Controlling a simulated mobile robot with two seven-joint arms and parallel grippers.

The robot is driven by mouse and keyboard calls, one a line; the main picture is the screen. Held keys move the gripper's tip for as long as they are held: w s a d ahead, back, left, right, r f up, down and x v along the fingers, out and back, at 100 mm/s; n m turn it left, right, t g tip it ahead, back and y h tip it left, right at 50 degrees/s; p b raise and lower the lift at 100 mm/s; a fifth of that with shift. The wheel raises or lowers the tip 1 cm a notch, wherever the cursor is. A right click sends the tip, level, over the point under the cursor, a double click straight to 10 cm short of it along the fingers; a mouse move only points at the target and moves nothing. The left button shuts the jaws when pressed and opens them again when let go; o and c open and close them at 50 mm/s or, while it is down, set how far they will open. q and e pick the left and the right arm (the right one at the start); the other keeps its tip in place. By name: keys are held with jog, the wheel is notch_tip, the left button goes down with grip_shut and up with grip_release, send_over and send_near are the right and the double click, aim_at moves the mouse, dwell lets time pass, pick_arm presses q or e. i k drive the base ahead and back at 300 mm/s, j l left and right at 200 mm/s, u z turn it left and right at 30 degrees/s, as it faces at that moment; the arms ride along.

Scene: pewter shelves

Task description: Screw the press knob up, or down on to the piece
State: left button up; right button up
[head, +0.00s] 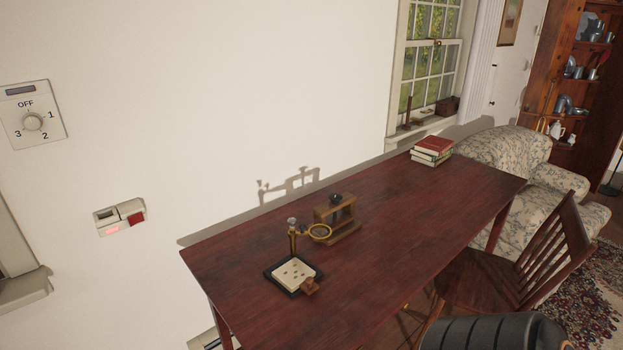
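A small wooden press (349,228) stands upright on the dark red table, right of a magnifier stand. Its dark round press knob (336,198) shows at the top of the frame. The press is small in the head view; I cannot tell how far the knob is screwed down or whether a piece lies under it. The magnifier's ring partly overlaps the press's lower left. Neither my left nor my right gripper is in view.
The table (400,215) is mostly bare right of the press. A brass magnifier stand (292,240) and a dark tray with a pale sheet (293,274) stand nearer. Books (431,151) lie at the far end. A wooden chair (548,250) stands at the right.

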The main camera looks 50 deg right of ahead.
aim_at(335, 197)
jog(key=z, duration=1.9)
jog(key=i+l, duration=0.1)
jog(key=l, duration=0.2)
jog(key=i+l, duration=0.15)
jog(key=i+l+u, duration=0.1)
jog(key=l+u, duration=0.5)
jog(key=u, duration=0.25)
